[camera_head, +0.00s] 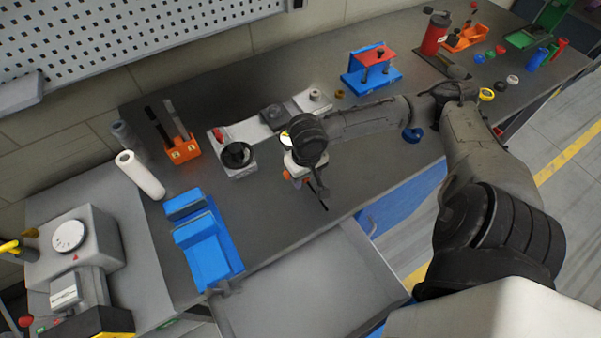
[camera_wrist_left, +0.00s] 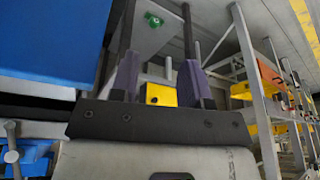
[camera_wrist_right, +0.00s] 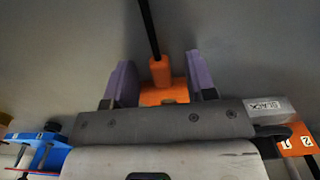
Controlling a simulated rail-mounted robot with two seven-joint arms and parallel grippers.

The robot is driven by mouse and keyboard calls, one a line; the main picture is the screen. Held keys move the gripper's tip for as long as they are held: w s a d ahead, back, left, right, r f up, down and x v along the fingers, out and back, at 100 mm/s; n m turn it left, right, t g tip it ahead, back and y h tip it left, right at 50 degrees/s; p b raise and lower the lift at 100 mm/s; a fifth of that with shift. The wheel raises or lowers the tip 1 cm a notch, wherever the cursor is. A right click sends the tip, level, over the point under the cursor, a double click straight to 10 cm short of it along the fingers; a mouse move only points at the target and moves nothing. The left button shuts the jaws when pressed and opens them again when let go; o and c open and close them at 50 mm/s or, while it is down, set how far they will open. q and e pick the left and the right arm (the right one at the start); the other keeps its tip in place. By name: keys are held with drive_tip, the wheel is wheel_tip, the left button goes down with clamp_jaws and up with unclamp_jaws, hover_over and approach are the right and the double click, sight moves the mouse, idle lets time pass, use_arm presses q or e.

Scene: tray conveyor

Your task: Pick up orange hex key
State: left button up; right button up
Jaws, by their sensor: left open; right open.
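The orange hex key (camera_wrist_right: 165,96) shows in the right wrist view with an orange handle and a thin black rod running away from it. It lies on the grey bench top, its handle between the fingers of my right gripper (camera_wrist_right: 161,76). The fingers are open, with a gap on each side of the handle. In the head view my right gripper (camera_head: 308,184) is low over the front of the bench and hides most of the key; its black rod (camera_head: 322,203) sticks out. My left gripper (camera_wrist_left: 158,80) shows only in its wrist view, open and with nothing gripped.
An open grey drawer (camera_head: 300,285) sticks out below the bench front. Blue fixtures (camera_head: 205,245) and an orange tool holder (camera_head: 182,150) stand to the left. A grey fixture (camera_head: 240,172) is just behind my right gripper. A blue and red stand (camera_head: 372,65) is farther back.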

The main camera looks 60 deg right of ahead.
sight(308, 180)
drive_tip(key=shift+c, duration=0.5)
drive_tip(key=shift+c, duration=0.6)
clamp_jaws()
drive_tip(key=shift+r+p, duration=0.4)
drive_tip(key=shift+r, duration=0.3)
drive_tip(key=r, duration=0.1)
drive_tip(key=r+p, duration=0.1)
drive_tip(key=r, duration=0.1)
drive_tip(key=shift+s+a+r, duration=0.2)
drive_tip(key=shift+s+r, duration=0.05)
drive_tip(key=shift+s, duration=0.15)
drive_tip(key=s+a+r+p, duration=0.4)
drive_tip(key=s+r+p, duration=0.2)
drive_tip(key=s+p, duration=0.3)
drive_tip(key=shift+s+a+p, duration=0.25)
drive_tip(key=shift+s+p, duration=0.1)
drive_tip(key=shift+p, duration=0.9)
